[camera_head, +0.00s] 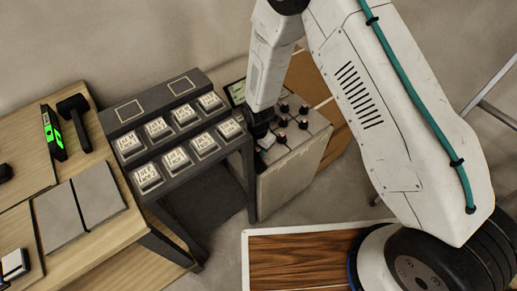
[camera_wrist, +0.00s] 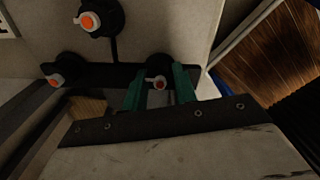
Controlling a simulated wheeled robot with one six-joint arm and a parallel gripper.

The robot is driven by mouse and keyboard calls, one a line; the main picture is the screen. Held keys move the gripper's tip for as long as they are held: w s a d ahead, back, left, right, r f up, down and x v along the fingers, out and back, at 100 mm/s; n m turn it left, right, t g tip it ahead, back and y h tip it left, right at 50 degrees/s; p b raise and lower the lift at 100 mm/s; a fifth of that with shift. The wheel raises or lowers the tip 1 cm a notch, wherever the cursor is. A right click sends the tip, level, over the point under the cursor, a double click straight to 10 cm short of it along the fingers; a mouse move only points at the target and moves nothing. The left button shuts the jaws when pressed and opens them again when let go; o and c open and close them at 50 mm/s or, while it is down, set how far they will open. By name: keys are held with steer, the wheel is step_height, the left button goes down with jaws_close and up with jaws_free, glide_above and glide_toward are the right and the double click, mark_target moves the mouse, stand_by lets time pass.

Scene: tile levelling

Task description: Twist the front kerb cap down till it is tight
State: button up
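The front kerb cap (camera_wrist: 158,84), a black knob with an orange and white centre, sits low in the wrist view on a dark strip along the pale tile's edge. My gripper (camera_wrist: 159,86) has its two teal fingers on either side of this cap. Whether they press on it or stand slightly apart, I cannot tell. In the head view my gripper (camera_head: 262,138) is over the near left corner of the tile block, and the arm hides the cap there.
A dark rack (camera_head: 185,135) with labelled blocks stands just left. A wooden table (camera_head: 98,240) is farther left. A wood-patterned panel (camera_head: 300,262) lies in front.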

steer(key=shift+m, duration=0.4)
steer(key=m, duration=0.5)
steer(key=shift+w+m, duration=0.1)
steer(key=shift+m, duration=0.3)
steer(key=m, duration=0.7)
steer(key=shift+a, duration=0.1)
steer(key=m, duration=0.5)
steer(key=shift+w+r+m, duration=0.1)
steer(key=shift+w+m, duration=0.05)
steer(key=shift+m, duration=0.15)
steer(key=m, duration=0.5)
steer(key=shift+m, duration=0.3)
steer(key=o, duration=1)
